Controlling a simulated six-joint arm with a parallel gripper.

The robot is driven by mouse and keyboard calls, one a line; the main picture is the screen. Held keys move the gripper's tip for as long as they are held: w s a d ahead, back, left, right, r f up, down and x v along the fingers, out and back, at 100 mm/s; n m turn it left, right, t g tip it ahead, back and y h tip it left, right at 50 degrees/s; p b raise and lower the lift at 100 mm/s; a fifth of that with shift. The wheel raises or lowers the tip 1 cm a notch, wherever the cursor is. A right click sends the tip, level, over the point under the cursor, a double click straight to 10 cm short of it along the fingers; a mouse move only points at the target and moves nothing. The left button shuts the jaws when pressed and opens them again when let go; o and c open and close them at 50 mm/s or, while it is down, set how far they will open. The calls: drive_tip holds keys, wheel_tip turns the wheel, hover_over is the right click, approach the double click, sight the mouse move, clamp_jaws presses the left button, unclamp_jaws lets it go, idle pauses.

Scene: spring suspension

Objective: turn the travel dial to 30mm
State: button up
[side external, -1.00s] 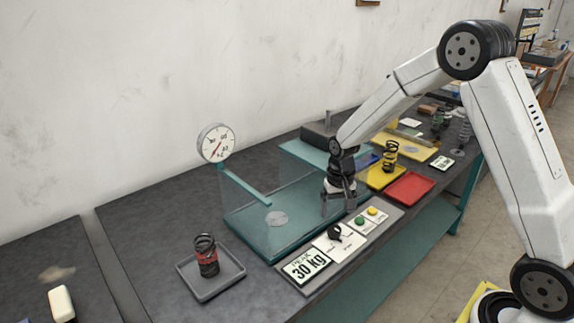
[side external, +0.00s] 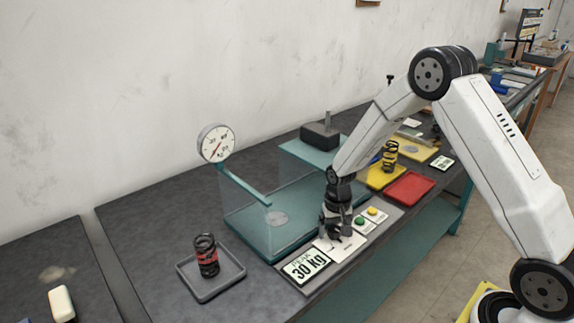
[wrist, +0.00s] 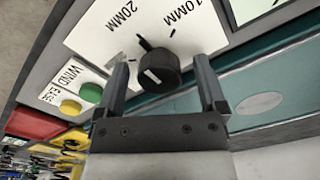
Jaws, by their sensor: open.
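The travel dial (wrist: 158,72) is a black knob with a white mark on a white plate (wrist: 110,35). The labels 20MM and 10MM show beside it in the wrist view; no 30MM label is visible. I cannot tell exactly which label the mark points to. My gripper (wrist: 162,66) is open, with one finger on each side of the knob; contact is unclear. In the side external view my gripper (side external: 336,234) is low over the control panel and hides most of the dial.
Green (side external: 359,222) and yellow (side external: 373,211) buttons sit beside the dial plate. A display (side external: 306,266) reads PEAK 30 kg. The teal press (side external: 250,225) with its gauge (side external: 216,143) stands behind.

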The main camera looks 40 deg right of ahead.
drive_tip(key=shift+f, duration=0.1)
clamp_jaws()
drive_tip(key=shift+n, duration=0.5)
drive_tip(key=n, duration=0.4)
drive_tip(key=shift+n, duration=0.3)
drive_tip(key=n, duration=0.6)
idle(0.4)
unclamp_jaws()
